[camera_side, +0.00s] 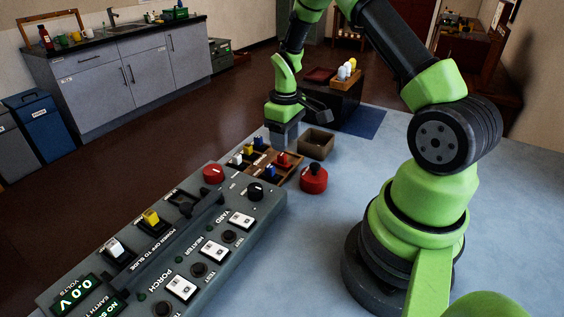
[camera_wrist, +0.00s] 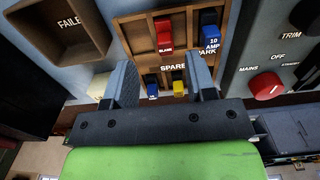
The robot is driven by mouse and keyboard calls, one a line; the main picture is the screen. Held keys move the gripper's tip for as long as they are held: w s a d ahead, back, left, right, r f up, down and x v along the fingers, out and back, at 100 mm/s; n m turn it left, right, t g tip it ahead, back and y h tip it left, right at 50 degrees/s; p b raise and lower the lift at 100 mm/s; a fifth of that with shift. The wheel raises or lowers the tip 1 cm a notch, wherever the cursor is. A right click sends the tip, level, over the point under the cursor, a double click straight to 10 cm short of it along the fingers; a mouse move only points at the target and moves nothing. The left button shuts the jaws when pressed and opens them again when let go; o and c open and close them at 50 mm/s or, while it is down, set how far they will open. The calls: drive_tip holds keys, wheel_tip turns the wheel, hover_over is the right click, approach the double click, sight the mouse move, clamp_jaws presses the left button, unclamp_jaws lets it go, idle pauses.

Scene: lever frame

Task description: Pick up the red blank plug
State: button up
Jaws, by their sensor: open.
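The red blank plug (camera_side: 283,160) stands in a compartment of the wooden spares tray (camera_side: 293,177). In the wrist view the red plug (camera_wrist: 163,30), with a "BLANK" label below it, is in the upper row, left of a blue 10 AMP plug (camera_wrist: 210,30). My gripper (camera_side: 284,142) is above the tray's far side, pointing down. In the wrist view its two fingers (camera_wrist: 160,82) are apart with nothing held between them. The red plug appears beyond the fingertips, not between them. A smaller blue plug (camera_wrist: 152,87) and a yellow plug (camera_wrist: 179,87) show between the fingers.
A brown "FAILED" box (camera_side: 316,145) stands beside the tray. A red base with a black knob (camera_side: 314,179) sits in front of it. The grey control panel (camera_side: 165,250), with a red mains knob (camera_side: 213,173), adjoins the tray. Open blue tabletop (camera_side: 325,225) lies toward my base.

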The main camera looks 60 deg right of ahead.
sight(282, 154)
drive_tip(key=f, duration=0.5)
drive_tip(key=shift+w+a+f, duration=0.3)
clamp_jaws()
